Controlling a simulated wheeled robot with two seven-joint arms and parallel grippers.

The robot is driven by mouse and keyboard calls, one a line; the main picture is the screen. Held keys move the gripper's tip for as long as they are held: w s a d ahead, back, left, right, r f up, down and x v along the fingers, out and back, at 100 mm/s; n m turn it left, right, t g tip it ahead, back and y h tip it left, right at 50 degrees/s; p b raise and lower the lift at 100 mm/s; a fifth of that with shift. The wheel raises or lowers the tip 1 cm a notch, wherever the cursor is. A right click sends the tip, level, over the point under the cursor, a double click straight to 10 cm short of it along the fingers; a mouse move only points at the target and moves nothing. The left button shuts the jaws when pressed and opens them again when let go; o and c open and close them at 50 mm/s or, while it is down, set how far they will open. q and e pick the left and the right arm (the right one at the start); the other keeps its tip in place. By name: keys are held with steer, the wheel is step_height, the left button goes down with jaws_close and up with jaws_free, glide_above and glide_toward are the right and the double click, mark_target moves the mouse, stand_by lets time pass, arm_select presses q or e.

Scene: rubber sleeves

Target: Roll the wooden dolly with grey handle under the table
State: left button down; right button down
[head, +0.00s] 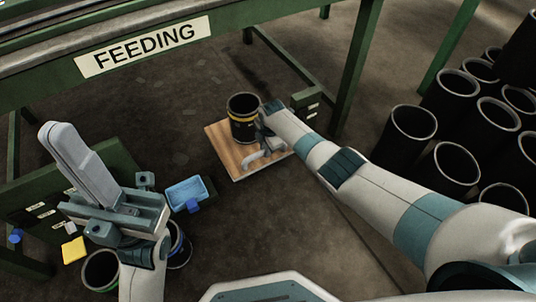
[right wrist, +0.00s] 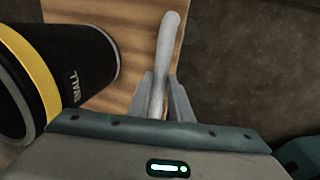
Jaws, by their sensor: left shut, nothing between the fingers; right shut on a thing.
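The wooden dolly (head: 225,151) is on the floor just in front of the green table (head: 207,57) marked FEEDING. A black sleeve with a yellow band (head: 242,118) stands upright on it. The dolly's grey handle (head: 254,161) is at its near side. In the right wrist view the handle (right wrist: 165,55) runs between the fingers of my right gripper (right wrist: 165,98), which is shut on it. The wooden board (right wrist: 130,22) and the sleeve (right wrist: 75,75) show beside it. My left gripper (head: 75,160) is raised at the left, shut and empty, away from the dolly.
Many black sleeves (head: 449,165) stand at the right. A green cabinet (head: 108,163), a blue tray (head: 190,194), a yellow item (head: 73,249) and banded sleeves (head: 101,270) are at the left. A table leg (head: 354,75) stands right of the dolly. The floor under the table looks mostly clear.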

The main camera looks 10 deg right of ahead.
steer(key=shift+w+a+r, duration=0.15)
steer(key=shift+w, duration=0.05)
steer(key=c, duration=2)
jaws_free()
steer(key=o, duration=0.4)
steer(key=shift+w, duration=0.1)
